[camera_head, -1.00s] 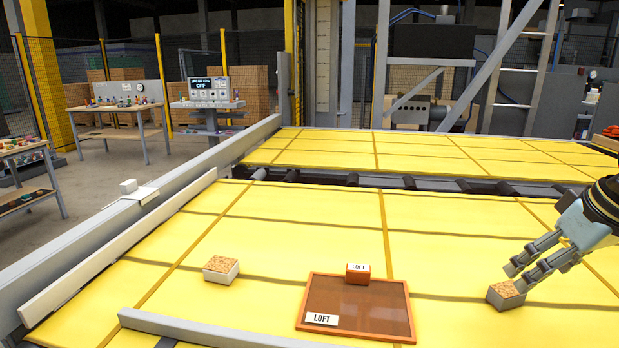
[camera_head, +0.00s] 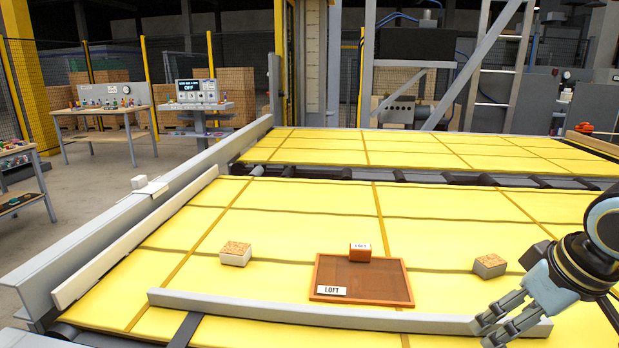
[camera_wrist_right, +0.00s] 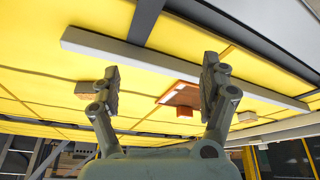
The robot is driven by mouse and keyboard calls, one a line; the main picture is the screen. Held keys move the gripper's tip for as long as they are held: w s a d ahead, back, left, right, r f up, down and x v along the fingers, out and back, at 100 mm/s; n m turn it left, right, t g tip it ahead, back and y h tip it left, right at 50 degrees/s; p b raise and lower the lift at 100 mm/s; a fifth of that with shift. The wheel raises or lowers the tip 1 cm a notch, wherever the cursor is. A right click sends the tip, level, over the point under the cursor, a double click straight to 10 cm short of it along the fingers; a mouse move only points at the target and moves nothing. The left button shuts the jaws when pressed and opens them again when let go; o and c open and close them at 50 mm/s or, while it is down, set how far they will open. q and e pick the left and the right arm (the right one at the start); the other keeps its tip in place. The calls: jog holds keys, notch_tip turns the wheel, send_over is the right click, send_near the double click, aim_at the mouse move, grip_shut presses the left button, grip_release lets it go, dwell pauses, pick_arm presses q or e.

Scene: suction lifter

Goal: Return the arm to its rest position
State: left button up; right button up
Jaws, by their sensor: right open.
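My right gripper (camera_head: 492,333) is at the lower right of the head view, in front of the grey bar and apart from the blocks. Its fingers are spread with nothing between them, which the right wrist view (camera_wrist_right: 160,90) also shows. A cork-topped block with grey sides (camera_head: 490,265) sits on the yellow surface beyond the gripper. My left gripper is in neither view.
A brown LOFT tray (camera_head: 340,280) with an orange-brown block (camera_head: 360,253) at its back edge lies mid-surface. A cork-topped white block (camera_head: 236,254) is to its left. A grey bar (camera_head: 300,309) crosses the front. The yellow surface (camera_head: 290,225) is otherwise mostly clear.

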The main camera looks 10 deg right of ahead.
jog(key=s+a+f, duration=0.1)
jog(key=s, duration=0.1)
jog(key=s+a+f, duration=0.1)
jog(key=s+a, duration=0.1)
jog(key=s, duration=0.1)
jog(key=s+a+f, duration=0.1)
jog(key=s+a, duration=0.1)
jog(key=shift+s+a+f, duration=0.1)
jog(key=shift+s+a, duration=0.15)
jog(key=s+a+h, duration=0.1)
jog(key=s+a, duration=0.1)
jog(key=s, duration=0.6)
notch_tip(320, 180, down, 33)
jog(key=s+d+m+g+b, duration=0.1)
jog(key=d+g+b, duration=0.1)
jog(key=b, duration=0.6)
pick_arm(q)
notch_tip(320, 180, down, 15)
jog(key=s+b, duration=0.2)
jog(key=b, duration=0.4)
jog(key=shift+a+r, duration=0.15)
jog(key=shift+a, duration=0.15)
pick_arm(e)
jog(key=s+d+f+g, duration=0.1)
jog(key=s+f, duration=1.8)
jog(key=f, duration=0.5)
jog(key=shift+s+d, duration=0.15)
jog(key=shift+s, duration=0.05)
pick_arm(q)
jog(key=shift+b, duration=0.3)
